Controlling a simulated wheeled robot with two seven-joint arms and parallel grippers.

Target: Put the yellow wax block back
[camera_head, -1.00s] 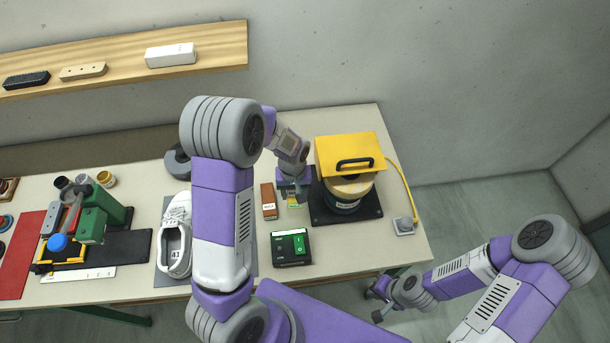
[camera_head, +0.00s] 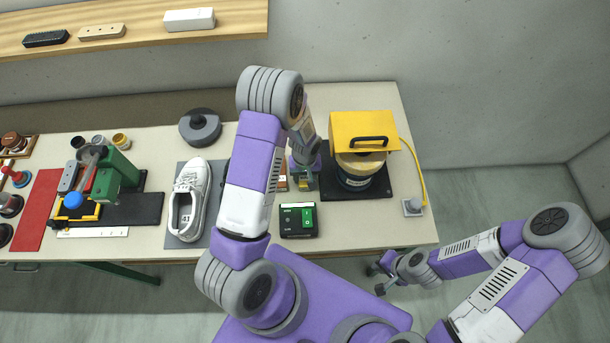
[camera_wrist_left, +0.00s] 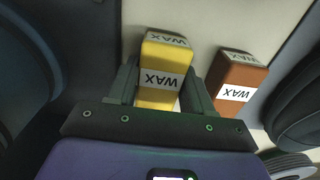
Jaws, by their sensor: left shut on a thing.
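The yellow wax block (camera_wrist_left: 165,65) is between the two fingers of my left gripper (camera_wrist_left: 158,95) in the left wrist view, its WAX label facing the camera. My left gripper (camera_head: 304,184) is shut on it over the table, just left of the yellow-hooded machine. In the head view the block is mostly hidden by the gripper. Whether it touches the table is hard to tell. A brown wax block (camera_wrist_left: 237,82) stands beside it, apart from the fingers; in the head view my arm partly hides it. My right gripper (camera_head: 377,279) is open and empty, low beyond the table's front edge.
The yellow-hooded machine (camera_head: 363,133) on a black base stands close right of my left gripper. A black switch box with a green switch (camera_head: 304,216) is in front. A white shoe (camera_head: 190,195) on a grey mat and a green press (camera_head: 116,172) are further left.

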